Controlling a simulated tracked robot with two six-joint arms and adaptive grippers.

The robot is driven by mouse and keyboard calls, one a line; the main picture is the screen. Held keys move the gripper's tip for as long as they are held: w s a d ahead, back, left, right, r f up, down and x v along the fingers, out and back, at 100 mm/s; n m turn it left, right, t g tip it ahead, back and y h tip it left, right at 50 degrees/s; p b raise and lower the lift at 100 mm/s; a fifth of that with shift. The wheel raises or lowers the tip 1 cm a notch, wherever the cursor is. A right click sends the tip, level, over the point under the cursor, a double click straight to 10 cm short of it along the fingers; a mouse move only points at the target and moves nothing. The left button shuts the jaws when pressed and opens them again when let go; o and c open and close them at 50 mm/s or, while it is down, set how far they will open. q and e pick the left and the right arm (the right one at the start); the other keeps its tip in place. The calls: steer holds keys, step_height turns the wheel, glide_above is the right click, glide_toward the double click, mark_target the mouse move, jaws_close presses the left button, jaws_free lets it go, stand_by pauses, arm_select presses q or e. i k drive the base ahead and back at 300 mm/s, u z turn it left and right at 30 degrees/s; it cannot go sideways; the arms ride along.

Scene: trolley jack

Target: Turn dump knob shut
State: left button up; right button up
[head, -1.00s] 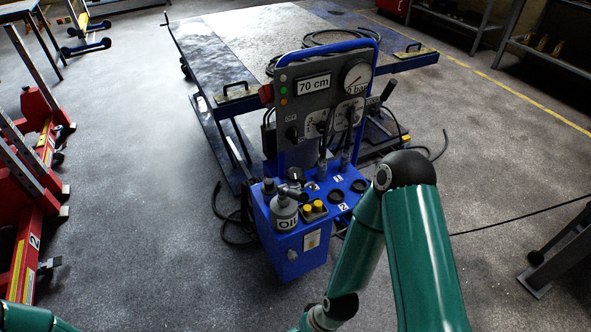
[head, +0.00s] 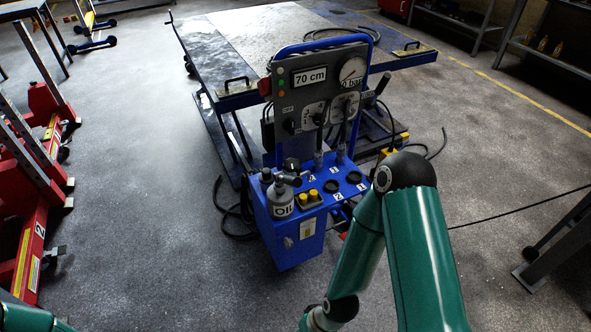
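A blue hydraulic cart (head: 287,247) stands in the middle of the head view, with an upright grey control panel (head: 293,104). The panel carries a "70 cm" display, a round gauge (head: 352,71), two dials with levers and a black rotary knob (head: 289,127). On the cart's top are a black knob (head: 291,165), an oil can (head: 282,200) and yellow buttons (head: 307,196). A small round knob (head: 288,243) is on the cart's front face. I cannot tell which knob is the dump knob. My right arm crosses the lower right, and both grippers are out of view.
A large blue-framed lift table (head: 245,35) stands behind the cart. Red lift equipment (head: 38,220) stands at the left, and a grey metal stand (head: 555,240) is at the right. Dark hoses (head: 228,220) lie near the cart.

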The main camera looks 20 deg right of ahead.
mark_target(289, 164)
steer(key=k, duration=1.05)
steer(key=z, duration=0.1)
steer(key=i, duration=0.7)
steer(key=z, duration=0.55)
